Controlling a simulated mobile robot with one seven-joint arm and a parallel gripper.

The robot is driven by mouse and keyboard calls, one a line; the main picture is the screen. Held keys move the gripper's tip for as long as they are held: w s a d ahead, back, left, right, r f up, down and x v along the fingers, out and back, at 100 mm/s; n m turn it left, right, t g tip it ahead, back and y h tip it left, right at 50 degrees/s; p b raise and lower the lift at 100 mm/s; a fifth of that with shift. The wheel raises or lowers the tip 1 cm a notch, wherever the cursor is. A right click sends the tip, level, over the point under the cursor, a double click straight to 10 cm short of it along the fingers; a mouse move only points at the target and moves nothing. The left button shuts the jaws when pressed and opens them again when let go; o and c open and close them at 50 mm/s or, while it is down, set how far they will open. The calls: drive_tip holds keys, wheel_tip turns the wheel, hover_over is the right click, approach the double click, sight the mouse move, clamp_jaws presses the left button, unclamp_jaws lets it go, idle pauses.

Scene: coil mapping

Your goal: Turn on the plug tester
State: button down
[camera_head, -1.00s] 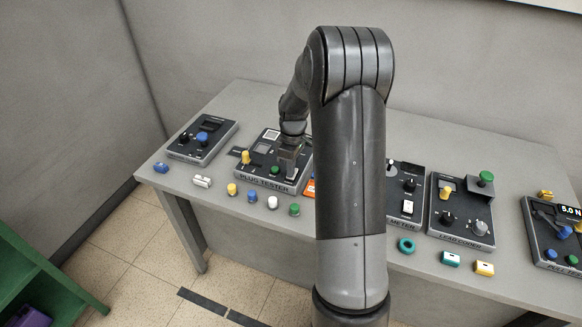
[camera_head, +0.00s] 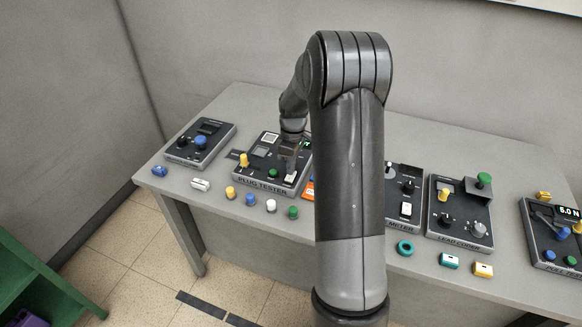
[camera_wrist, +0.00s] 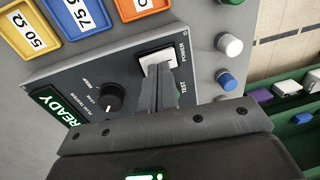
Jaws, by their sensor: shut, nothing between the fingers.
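The plug tester (camera_head: 262,186) is a dark panel on the table, left of my arm in the head view. In the wrist view, its white switch (camera_wrist: 156,58) marked POWER is right at my fingertips; I cannot tell whether they touch it. Its display (camera_wrist: 57,107) is lit green and reads READY. The black knob (camera_wrist: 113,97) is beside my fingers. The green button (camera_head: 273,173) marked TEST is mostly hidden by my fingers in the wrist view. My gripper (camera_wrist: 161,75) is shut and empty, and also shows in the head view (camera_head: 289,173) over the panel's right front.
Loose coloured caps, among them a white one (camera_head: 271,206) and a green one (camera_head: 293,212), lie along the table's front edge. A yellow knob (camera_head: 244,160) stands on the panel's left. Another device (camera_head: 200,143) is at the left. Orange, blue and yellow blocks lie beside the tester.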

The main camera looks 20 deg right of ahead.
sight(289, 180)
wheel_tip(289, 180, up, 13)
drive_tip(key=s+a, duration=0.1)
drive_tip(key=shift+s+a+r, duration=0.2)
drive_tip(key=shift+s+a, duration=0.05)
idle(0.3)
drive_tip(key=s+a+r+m+t+h, duration=0.1)
drive_tip(key=s+a+r+m+t, duration=0.25)
drive_tip(key=s+a+r, duration=0.6)
drive_tip(key=s+a+m+t, duration=0.3)
drive_tip(key=s+m, duration=0.2)
drive_tip(key=s, duration=1.3)
drive_tip(key=c, duration=2.2)
unclamp_jaws()
drive_tip(key=shift+a+m, duration=0.1)
drive_tip(key=shift+m, duration=0.15)
